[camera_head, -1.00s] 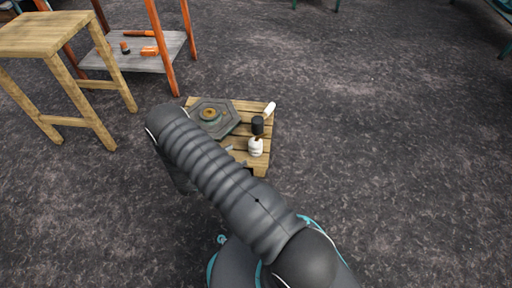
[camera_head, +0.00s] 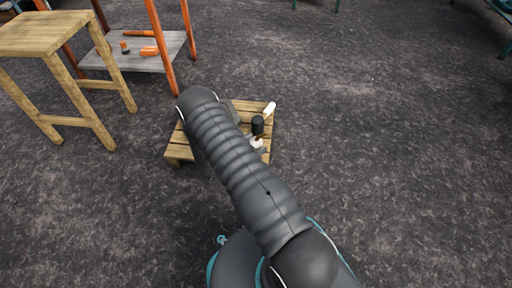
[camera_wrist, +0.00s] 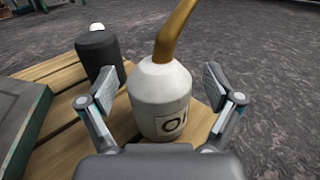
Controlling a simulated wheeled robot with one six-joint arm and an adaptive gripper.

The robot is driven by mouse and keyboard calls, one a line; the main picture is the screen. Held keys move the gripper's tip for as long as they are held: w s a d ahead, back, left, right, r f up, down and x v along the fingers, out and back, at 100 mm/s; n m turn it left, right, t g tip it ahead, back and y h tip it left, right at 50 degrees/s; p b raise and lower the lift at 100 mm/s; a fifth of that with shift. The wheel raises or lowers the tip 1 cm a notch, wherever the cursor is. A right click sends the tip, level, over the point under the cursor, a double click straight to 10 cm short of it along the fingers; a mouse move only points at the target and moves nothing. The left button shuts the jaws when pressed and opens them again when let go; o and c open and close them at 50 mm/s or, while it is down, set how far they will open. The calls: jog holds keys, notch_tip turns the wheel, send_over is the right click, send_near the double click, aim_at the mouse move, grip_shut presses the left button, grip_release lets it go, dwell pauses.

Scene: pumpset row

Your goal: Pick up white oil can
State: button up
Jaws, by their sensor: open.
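The white oil can (camera_wrist: 160,98) stands upright on the wooden pallet in the wrist view, with a brown curved spout and a dark label mark. My gripper (camera_wrist: 160,92) is open, with one finger on each side of the can. Gaps show between the fingers and the can, and the gripper does not hold it. In the head view my arm hides the gripper.
A black canister (camera_wrist: 99,53) stands just left and behind the can, also seen in the head view (camera_head: 258,126). A white object (camera_head: 269,109) lies at the pallet (camera_head: 180,154) edge. A wooden stool (camera_head: 45,32) and shelf (camera_head: 130,62) stand left.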

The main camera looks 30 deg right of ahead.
jog(key=c, duration=1.5)
notch_tip(320, 180, up, 5)
jog(key=shift+s+f+p, duration=0.1)
jog(key=shift+p, duration=0.45)
jog(key=s+d+r, duration=0.2)
jog(key=s, duration=0.1)
jog(key=s+d+r+p, duration=0.1)
jog(key=s+d+r, duration=0.1)
jog(key=s, duration=0.1)
jog(key=s+d+r, duration=0.1)
jog(key=s+r, duration=0.1)
jog(key=s, duration=0.2)
jog(key=shift+d+r, duration=0.1)
jog(key=shift+d, duration=0.3)
